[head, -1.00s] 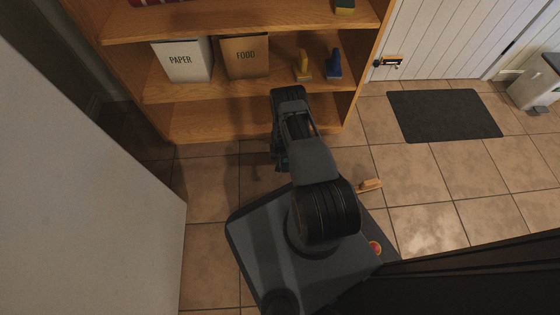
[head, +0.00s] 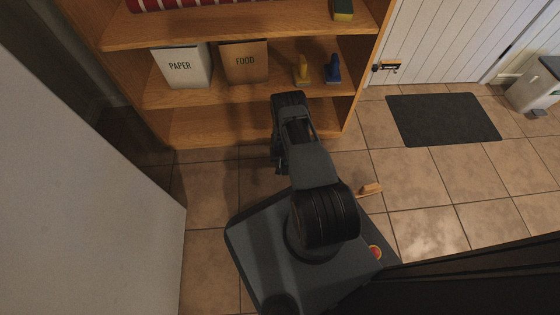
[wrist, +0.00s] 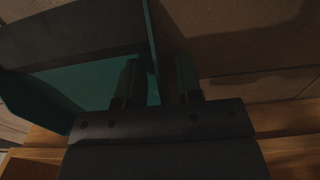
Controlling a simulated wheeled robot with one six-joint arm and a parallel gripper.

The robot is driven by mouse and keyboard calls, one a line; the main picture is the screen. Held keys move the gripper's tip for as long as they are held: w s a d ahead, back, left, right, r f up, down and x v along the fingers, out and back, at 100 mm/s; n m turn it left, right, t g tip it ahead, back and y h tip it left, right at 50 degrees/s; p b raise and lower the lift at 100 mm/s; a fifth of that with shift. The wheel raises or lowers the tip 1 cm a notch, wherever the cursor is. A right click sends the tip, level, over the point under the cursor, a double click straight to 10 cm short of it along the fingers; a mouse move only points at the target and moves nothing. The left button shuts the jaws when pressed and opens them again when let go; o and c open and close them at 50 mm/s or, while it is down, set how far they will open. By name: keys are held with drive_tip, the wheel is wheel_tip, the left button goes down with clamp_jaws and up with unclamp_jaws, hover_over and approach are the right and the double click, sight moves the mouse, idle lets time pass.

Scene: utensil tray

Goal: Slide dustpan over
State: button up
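A teal dustpan (wrist: 85,82) fills the left of the wrist view, with a dark grey part above it. Its upright thin side wall (wrist: 151,45) passes between the two fingers of my gripper (wrist: 158,82). The fingers stand apart, with a gap visible beside the wall, so I do not see them clamped on it. In the head view my arm hides the dustpan and the fingertips, low in front of the shelf.
A wooden shelf (head: 210,127) stands ahead, holding a PAPER box (head: 183,66), a FOOD bag (head: 244,61), and yellow (head: 302,72) and blue (head: 333,69) items. An orange-brown handle (head: 370,190) lies right of my base. A dark mat (head: 443,119) lies further right. A pale panel (head: 80,190) stands left.

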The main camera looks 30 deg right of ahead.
wheel_tip(320, 180, up, 14)
drive_tip(key=p, duration=0.6)
drive_tip(key=shift+p, duration=0.3)
drive_tip(key=shift+f, duration=0.1)
drive_tip(key=w+a+r+n+t+p, duration=0.2)
drive_tip(key=r+p, duration=0.6)
drive_tip(key=r, duration=1.5)
drive_tip(key=w+a+r+p, duration=0.25)
drive_tip(key=r+p, duration=0.65)
drive_tip(key=r, duration=1.5)
drive_tip(key=s+a+r+n+p, duration=0.1)
drive_tip(key=s+a+r+p, duration=0.2)
drive_tip(key=r, duration=1)
drive_tip(key=s+a+r+n+t+p, duration=0.1)
drive_tip(key=s+a+r+p, duration=0.2)
drive_tip(key=s+r+p, duration=0.6)
drive_tip(key=s+a+r+n+p, duration=0.1)
drive_tip(key=s+a+r+p, duration=0.2)
drive_tip(key=s+r+p, duration=0.4)
wheel_tip(320, 180, up, 10)
drive_tip(key=shift+s+f+t, duration=0.2)
drive_tip(key=shift+s+t, duration=0.1)
drive_tip(key=shift+s, duration=0.45)
